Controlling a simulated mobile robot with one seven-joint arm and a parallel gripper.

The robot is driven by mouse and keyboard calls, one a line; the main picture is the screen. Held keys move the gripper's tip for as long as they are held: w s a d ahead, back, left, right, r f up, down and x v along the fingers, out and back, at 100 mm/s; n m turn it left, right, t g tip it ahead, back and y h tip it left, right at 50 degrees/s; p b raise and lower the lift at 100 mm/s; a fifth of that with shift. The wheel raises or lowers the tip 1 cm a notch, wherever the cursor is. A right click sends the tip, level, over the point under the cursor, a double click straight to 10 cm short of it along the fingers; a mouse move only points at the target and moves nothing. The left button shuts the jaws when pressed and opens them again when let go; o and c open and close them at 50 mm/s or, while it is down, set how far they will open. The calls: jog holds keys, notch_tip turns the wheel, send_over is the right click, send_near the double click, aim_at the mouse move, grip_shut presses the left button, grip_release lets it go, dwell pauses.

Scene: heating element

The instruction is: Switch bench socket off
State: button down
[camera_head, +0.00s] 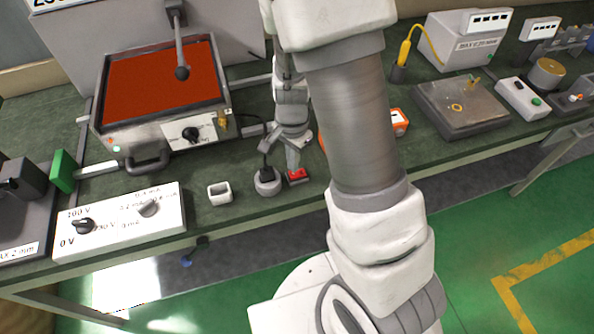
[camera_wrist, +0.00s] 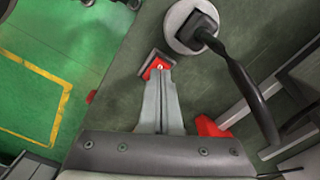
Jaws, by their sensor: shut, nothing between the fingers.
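The bench socket (camera_head: 267,188) is a round grey disc near the front edge of the green bench. A black plug with a thick cable sits in it; the socket also shows in the wrist view (camera_wrist: 182,17). Just right of it in the head view is a small red switch (camera_head: 299,175) on a dark square base. The switch shows in the wrist view (camera_wrist: 151,66) too. My gripper (camera_head: 294,170) is shut and empty, pointing down with its tips at the red switch (camera_wrist: 160,72). The tips partly cover the switch; I cannot tell whether they press it or its position.
A small white square holder (camera_head: 220,193) and a white voltage control box (camera_head: 120,222) stand left of the socket. A heater with a glowing red plate (camera_head: 163,78) is behind. An orange device (camera_head: 398,122) is partly behind my arm. The cable curves close beside my gripper.

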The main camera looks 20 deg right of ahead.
jog(key=shift+f+b, duration=0.85)
jog(key=shift+f, duration=0.25)
dwell(0.5)
jog(key=shift+r, duration=0.1)
notch_tip(320, 180, up, 7)
jog(key=p, duration=0.6)
jog(key=shift+p, duration=0.3)
dwell(0.3)
jog(key=s+a+r+n+t+y, duration=0.1)
jog(key=s+r+n, duration=0.15)
jog(key=r, duration=0.55)
jog(key=s+a+r+n+t, duration=0.15)
jog(key=r+n, duration=0.25)
jog(key=r, duration=0.5)
jog(key=s+d+r+n+t+h, duration=0.1)
jog(key=s+r+n, duration=0.4)
jog(key=s+r, duration=0.5)
jog(key=shift+d+t, duration=0.75)
jog(key=shift+t, duration=0.3)
